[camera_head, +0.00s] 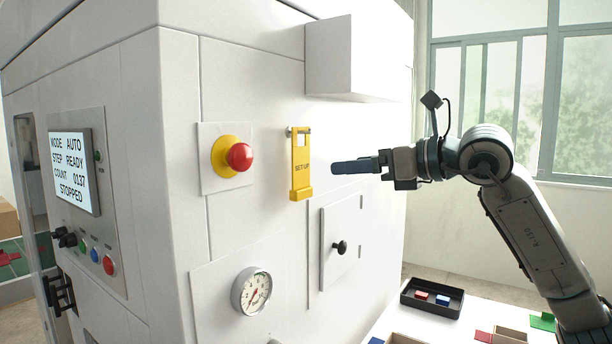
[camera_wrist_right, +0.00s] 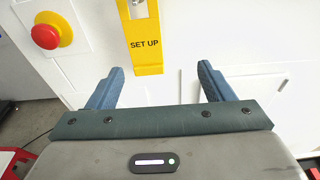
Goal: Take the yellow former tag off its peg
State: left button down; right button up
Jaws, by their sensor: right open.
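The yellow former tag (camera_head: 301,168), marked "SET UP", hangs upright from a metal peg (camera_head: 291,131) on the white machine's side panel. Its lower end has a thicker yellow lip. My right gripper (camera_head: 334,168) is just to the right of the tag in the head view, pointing at the panel. In the right wrist view, the tag (camera_wrist_right: 146,46) is ahead, between the lines of the two blue fingers. My right gripper (camera_wrist_right: 160,78) is open and empty there, with the fingers apart from the tag. My left gripper is not in view.
A red emergency button (camera_head: 239,157) is left of the tag. A white box-like cover (camera_head: 336,58) juts out above. A small door with a black knob (camera_head: 340,247) and a gauge (camera_head: 252,291) lie below. A black tray (camera_head: 432,298) stands at lower right.

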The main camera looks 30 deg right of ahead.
aim_at(302, 171)
jog(key=w+a+p, duration=0.1)
jog(key=w, duration=0.1)
jog(key=w+a+p, duration=0.2)
jog(key=shift+a+f, duration=0.1)
jog(key=shift+f, duration=0.05)
jog(key=shift+w+a+p, duration=0.45)
jog(key=shift+a+p, duration=0.35)
jog(key=shift+p, duration=0.45)
jog(key=x, duration=0.1)
jog(key=p+x, duration=0.1)
jog(key=shift+w+a+f, duration=0.1)
jog(key=shift+w+f, duration=0.45)
jog(key=shift+s+r, duration=0.1)
jog(key=shift+s, duration=0.1)
jog(key=shift+c, duration=0.4)
jog(key=c, duration=1)
